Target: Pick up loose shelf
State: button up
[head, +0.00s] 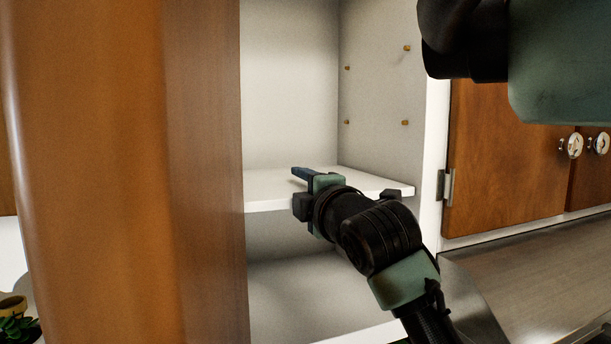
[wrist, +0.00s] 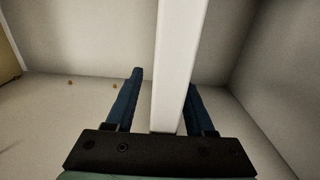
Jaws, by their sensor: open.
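The loose shelf (head: 268,190) is a white board lying level inside the open cabinet. In the wrist view the shelf (wrist: 180,55) shows edge-on as a white strip running between my fingers. My gripper (wrist: 164,82) is open, with one blue finger on each side of the board. A gap shows between the board and the left finger; the right finger is partly hidden behind the board. In the head view my gripper (head: 305,182) is at the shelf's front edge, with one finger above the board and the other hidden.
Brass shelf pegs (head: 405,122) stick out of the cabinet's inner walls above the shelf. An open wooden door (head: 205,180) stands close on the left. Closed wooden doors (head: 510,155) and a metal counter (head: 530,270) are on the right. A potted plant (head: 15,325) is at lower left.

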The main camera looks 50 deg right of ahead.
grip_shut()
dwell(1.3)
jog(key=shift+r, duration=0.1)
